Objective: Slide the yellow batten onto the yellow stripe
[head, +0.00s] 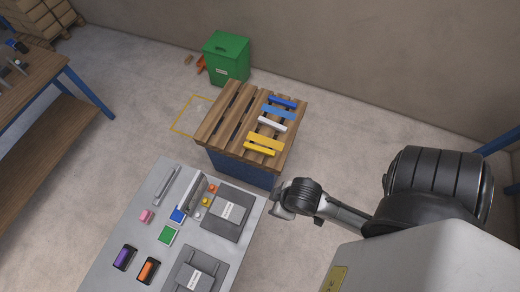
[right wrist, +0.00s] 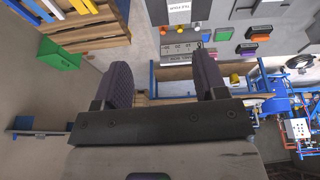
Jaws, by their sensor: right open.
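The yellow batten (head: 259,150) appears to be the bright yellow bar near the front edge of the slatted wooden top (head: 228,120). The yellow stripe (head: 266,140) appears to be the flatter, more orange band just behind it. The two lie close together and nearly parallel; I cannot tell whether they touch. My right gripper (head: 283,208) is in front of the slatted top, beside the grey table, apart from the batten. In the right wrist view my right gripper (right wrist: 163,78) is open with nothing between its fingers. My left gripper is not in view.
A white bar (head: 272,124), a light blue band (head: 277,112) and a dark blue bar (head: 282,102) lie farther back. A green bin (head: 227,58) stands behind. The grey table (head: 142,205) in front carries coloured blocks and dark trays. A yellow floor outline (head: 182,122) is left.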

